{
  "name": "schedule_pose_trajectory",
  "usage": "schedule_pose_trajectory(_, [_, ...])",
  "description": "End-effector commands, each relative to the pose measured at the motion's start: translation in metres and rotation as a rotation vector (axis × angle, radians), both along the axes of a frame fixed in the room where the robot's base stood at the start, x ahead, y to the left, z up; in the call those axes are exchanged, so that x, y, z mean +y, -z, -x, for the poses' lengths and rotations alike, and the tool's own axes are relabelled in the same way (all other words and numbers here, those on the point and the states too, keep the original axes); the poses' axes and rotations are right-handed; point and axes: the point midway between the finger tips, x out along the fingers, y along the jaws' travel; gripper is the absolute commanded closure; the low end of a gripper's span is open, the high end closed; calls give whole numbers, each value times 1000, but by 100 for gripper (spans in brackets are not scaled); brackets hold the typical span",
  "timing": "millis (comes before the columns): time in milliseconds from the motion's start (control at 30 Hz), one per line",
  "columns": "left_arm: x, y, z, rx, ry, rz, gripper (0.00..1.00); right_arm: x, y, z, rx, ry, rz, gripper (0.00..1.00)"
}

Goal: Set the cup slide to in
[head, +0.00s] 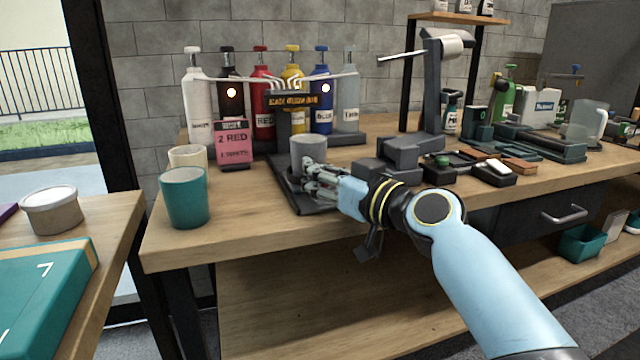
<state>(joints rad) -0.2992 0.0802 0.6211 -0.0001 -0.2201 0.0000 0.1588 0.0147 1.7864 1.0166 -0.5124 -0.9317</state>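The cup slide (287,196) is a dark flat tray on the wooden workbench, in front of the dispenser (291,103). A grey cup (308,150) stands upright at the slide, just below and in front of the dispenser head. My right gripper (308,177) reaches in from the right, low at the front of the cup and over the slide. Its fingers overlap the cup's lower part and hide some of the slide. I cannot tell whether they touch the slide or the cup, or whether they are open or shut. My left gripper is not in view.
A teal cup (185,201), a cream cup (188,156) and a pink sign (233,142) stand left of the slide. Several colour bottles line the back. A grey press-like stand (436,90) and dark blocks (408,152) are to the right. Bare bench lies along the front edge.

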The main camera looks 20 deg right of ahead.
Motion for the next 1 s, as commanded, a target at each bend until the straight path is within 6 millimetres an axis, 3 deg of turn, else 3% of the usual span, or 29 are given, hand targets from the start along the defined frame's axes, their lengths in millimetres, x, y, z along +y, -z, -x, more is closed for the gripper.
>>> schedule_pose_trajectory(167, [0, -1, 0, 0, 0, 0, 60, -3, 2, 0, 1, 6, 10, 100])
schedule_pose_trajectory(533, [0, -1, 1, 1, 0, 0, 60, -2, 2, 1, 1, 4, 8, 53])
schedule_pose_trajectory(833, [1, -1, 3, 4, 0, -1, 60, -3, 2, 3, 2, 3, 6, 53])
schedule_pose_trajectory(1000, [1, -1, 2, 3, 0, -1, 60, -12, 2, 24, 2, 3, 8, 53])
